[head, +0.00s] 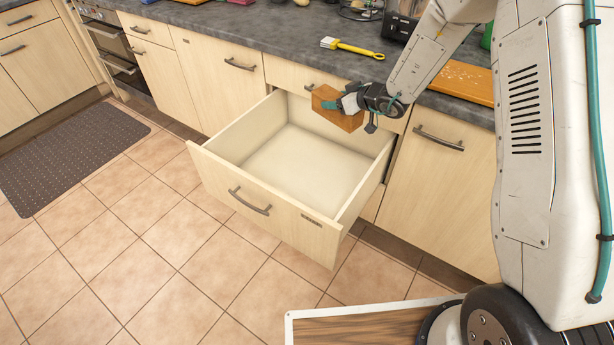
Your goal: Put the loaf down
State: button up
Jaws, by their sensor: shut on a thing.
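The loaf (327,104) is a brown, block-shaped piece. It is held in the air above the back right part of an open drawer (270,200). My gripper (346,104) is shut on the loaf from its right side and hides part of it. The drawer is pulled far out, and the part of its pale floor that shows is empty. Whether the loaf touches the drawer's back edge cannot be told.
The grey worktop (240,35) runs behind the drawer. On it lie a yellow-handled brush (352,47), an orange board (455,82) with crumbs, and a dark appliance (400,25). A dark mat (68,155) lies on the tiled floor at left. The tiles before the drawer are clear.

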jog(key=s+a+f+n+g+y, duration=0.2)
jog(key=a+f+n+g+y, duration=0.35)
jog(key=a+f, duration=1.5)
jog(key=shift+n+g+h, duration=0.45)
jog(key=shift+n+h, duration=0.2)
jog(key=shift+h, duration=0.1)
jog(key=shift+w+d+f, duration=0.1)
jog(key=shift+d+f, duration=0.2)
jog(key=shift+f, duration=1.65)
jog(key=shift+s+d+f, duration=0.1)
jog(key=shift+d+f, duration=0.15)
jog(key=shift+f, duration=1.65)
jog(key=shift+w+d+f, duration=0.1)
jog(key=shift+d+f, duration=0.2)
jog(key=shift+f, duration=1.65)
jog(key=shift+f, duration=0.1)
jog(key=o, duration=1.3)
jog(key=shift+c, duration=0.2)
